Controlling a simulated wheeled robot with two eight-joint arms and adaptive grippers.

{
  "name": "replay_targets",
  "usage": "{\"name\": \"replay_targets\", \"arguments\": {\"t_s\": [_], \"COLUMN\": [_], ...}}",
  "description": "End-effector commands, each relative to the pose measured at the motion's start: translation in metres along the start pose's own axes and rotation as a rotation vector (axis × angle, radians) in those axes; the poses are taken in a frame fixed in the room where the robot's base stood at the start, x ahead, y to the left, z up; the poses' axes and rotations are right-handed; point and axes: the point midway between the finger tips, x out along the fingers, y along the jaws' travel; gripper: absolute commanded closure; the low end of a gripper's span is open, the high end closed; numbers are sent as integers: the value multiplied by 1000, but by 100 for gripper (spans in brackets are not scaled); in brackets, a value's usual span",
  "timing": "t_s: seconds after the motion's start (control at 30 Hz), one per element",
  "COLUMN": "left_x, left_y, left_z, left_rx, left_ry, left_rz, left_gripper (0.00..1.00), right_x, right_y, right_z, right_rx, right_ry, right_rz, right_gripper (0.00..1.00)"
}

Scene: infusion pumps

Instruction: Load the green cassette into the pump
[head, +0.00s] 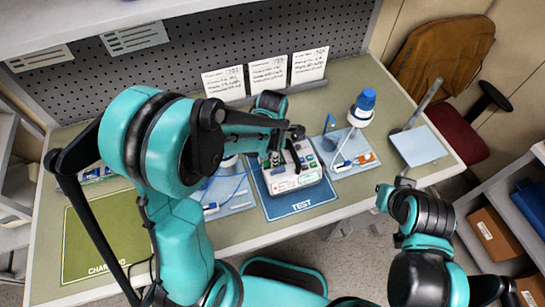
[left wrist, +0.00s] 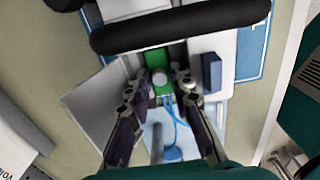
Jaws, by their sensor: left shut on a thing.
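The white pump (head: 297,177) stands on the blue TEST mat (head: 290,207) in the middle of the bench. My left gripper (head: 274,158) reaches down at the pump's left part. In the left wrist view my left gripper (left wrist: 164,82) is shut on the green cassette (left wrist: 157,60), which has a pale round part and blue tubing at its lower end. The cassette lies beside the pump's white body (left wrist: 208,70); a black bar crosses above, so I cannot tell how far it sits in the pump. My right gripper (head: 392,192) is low at the bench's right front edge, its fingers unclear.
Another pale mat (head: 238,198) with blue tubing lies to the left. The green CHARGING mat (head: 100,245) looks mostly clear.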

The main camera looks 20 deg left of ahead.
Motion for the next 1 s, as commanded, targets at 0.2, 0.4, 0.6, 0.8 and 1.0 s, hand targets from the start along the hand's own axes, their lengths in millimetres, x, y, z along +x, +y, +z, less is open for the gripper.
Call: {"name": "replay_targets", "arguments": {"t_s": [0.2, 0.4, 0.6, 0.8, 1.0], "left_x": [0, 0, 0, 0, 0], "left_y": [0, 0, 0, 0, 0], "left_z": [0, 0, 0, 0, 0], "left_rx": [0, 0, 0, 0, 0], "left_ry": [0, 0, 0, 0, 0], "left_rz": [0, 0, 0, 0, 1], "left_gripper": [60, 54, 46, 35, 35], "right_x": [0, 0, 0, 0, 0], "right_y": [0, 0, 0, 0, 0], "right_z": [0, 0, 0, 0, 0], "right_rx": [0, 0, 0, 0, 0], "right_ry": [0, 0, 0, 0, 0], "right_rz": [0, 0, 0, 0, 0], "right_gripper": [100, 100, 100, 100, 100]}}
